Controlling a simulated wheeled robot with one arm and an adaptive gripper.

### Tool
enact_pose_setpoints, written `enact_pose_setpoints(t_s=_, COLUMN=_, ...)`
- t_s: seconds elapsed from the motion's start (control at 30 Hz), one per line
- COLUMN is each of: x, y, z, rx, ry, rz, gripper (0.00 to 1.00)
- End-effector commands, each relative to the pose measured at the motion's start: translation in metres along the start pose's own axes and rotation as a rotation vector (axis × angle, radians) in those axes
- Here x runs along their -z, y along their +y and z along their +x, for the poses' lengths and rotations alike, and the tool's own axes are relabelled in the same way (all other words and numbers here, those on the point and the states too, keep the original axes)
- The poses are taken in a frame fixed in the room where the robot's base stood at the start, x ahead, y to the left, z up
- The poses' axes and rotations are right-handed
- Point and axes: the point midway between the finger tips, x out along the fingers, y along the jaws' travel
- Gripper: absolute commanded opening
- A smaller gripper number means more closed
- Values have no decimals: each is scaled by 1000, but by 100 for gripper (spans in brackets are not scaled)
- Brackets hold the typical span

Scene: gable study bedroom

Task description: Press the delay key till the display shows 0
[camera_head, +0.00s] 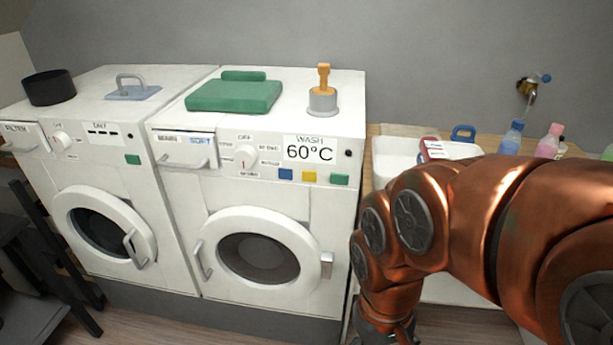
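The right machine (320,200) has a white display (310,150) reading "WASH 60°C". Below it are a blue key (285,174), a yellow key (309,177) and a green key (339,180). I see no lettering on the keys, so I cannot tell which is the delay key. The left machine (165,200) has a small display (103,131) with short dark dashes, and one green key (132,159). My copper arm reaches down in front of the right side.
A dial (245,156) and a drawer (183,150) are left of the right machine's display. A white basin (383,160) and bottles are at right, partly behind my arm.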

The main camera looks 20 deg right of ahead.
Motion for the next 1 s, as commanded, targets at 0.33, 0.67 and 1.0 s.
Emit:
enact_pose_setpoints(t_s=0.33, x=0, y=0, z=0, rx=0, ry=0, rz=0, gripper=47)
enact_pose_setpoints(t_s=0.67, x=0, y=0, z=0, rx=0, ry=0, rz=0, gripper=12)
enact_pose_setpoints(t_s=1.0, x=0, y=0, z=0, rx=0, ry=0, rz=0, gripper=0)
